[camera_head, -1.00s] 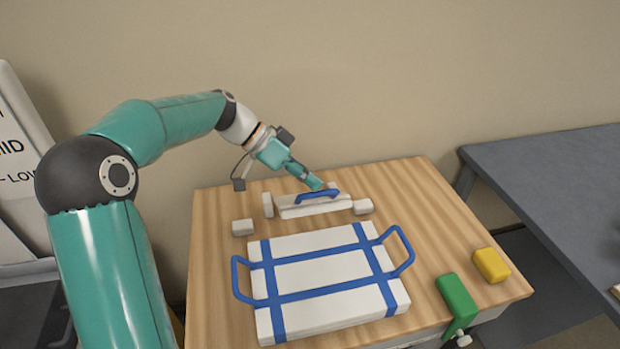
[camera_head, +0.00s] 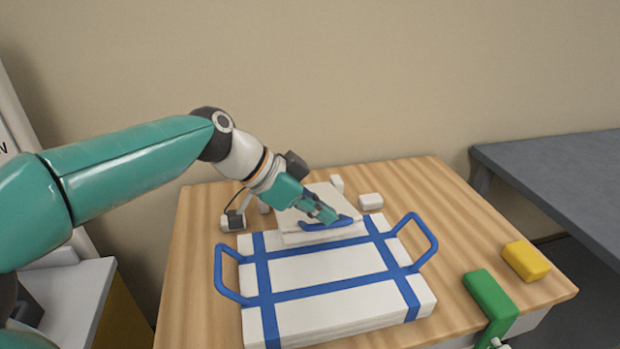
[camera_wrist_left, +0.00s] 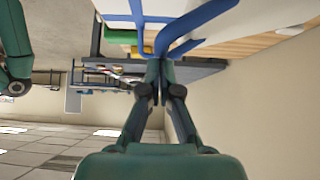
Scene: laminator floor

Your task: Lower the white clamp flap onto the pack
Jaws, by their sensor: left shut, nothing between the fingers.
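The pack (camera_head: 320,266) is a flat white block with blue straps and a blue side handle at each end, lying on the wooden table. The white clamp flap (camera_head: 296,214) is behind it, its front edge over or against the pack's rear edge; whether it touches is unclear. The flap bears a blue handle (camera_head: 318,226). My left gripper (camera_head: 331,216) is shut and empty, its fingertips at this handle and partly covering it. In the left wrist view its closed fingertips (camera_wrist_left: 160,70) are just below a blue bar. My right gripper is not in view.
A green block (camera_head: 490,296) and a yellow block (camera_head: 526,261) are at the table's right side. Small white blocks (camera_head: 370,201) flank the flap. A grey table (camera_head: 560,165) stands to the right. Bare wood lies right of the pack.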

